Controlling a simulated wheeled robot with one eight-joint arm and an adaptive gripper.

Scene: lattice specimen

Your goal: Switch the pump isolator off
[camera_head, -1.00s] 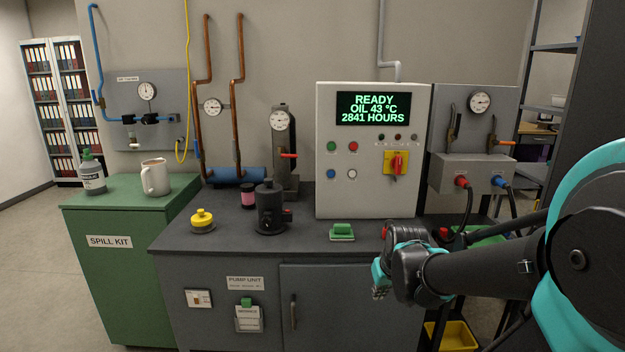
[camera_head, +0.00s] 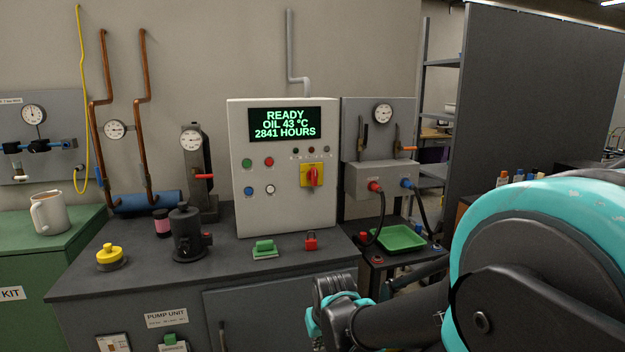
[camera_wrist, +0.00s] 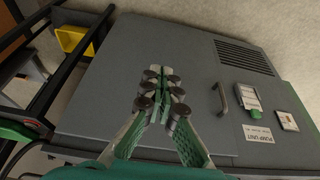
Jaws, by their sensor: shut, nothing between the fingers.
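The pump isolator, a red rotary handle (camera_head: 313,176) on a yellow plate (camera_head: 306,182), is on the right of the white control panel (camera_head: 281,212). The red handle stands upright. The panel display (camera_head: 285,124) reads READY, OIL 43 °C, 2841 HOURS. My gripper (camera_head: 325,300) is low in front of the bench, below and apart from the isolator. In the wrist view my gripper (camera_wrist: 160,92) is shut and empty, with the grey cabinet front behind it. The isolator is not in the wrist view.
On the bench stand a green-handled block (camera_head: 264,247), a small red item (camera_head: 311,240), a black cylindrical unit (camera_head: 186,235) and a yellow knob (camera_head: 109,255). A green tray (camera_head: 400,238) and hanging cables are at the right. The air before the panel is clear.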

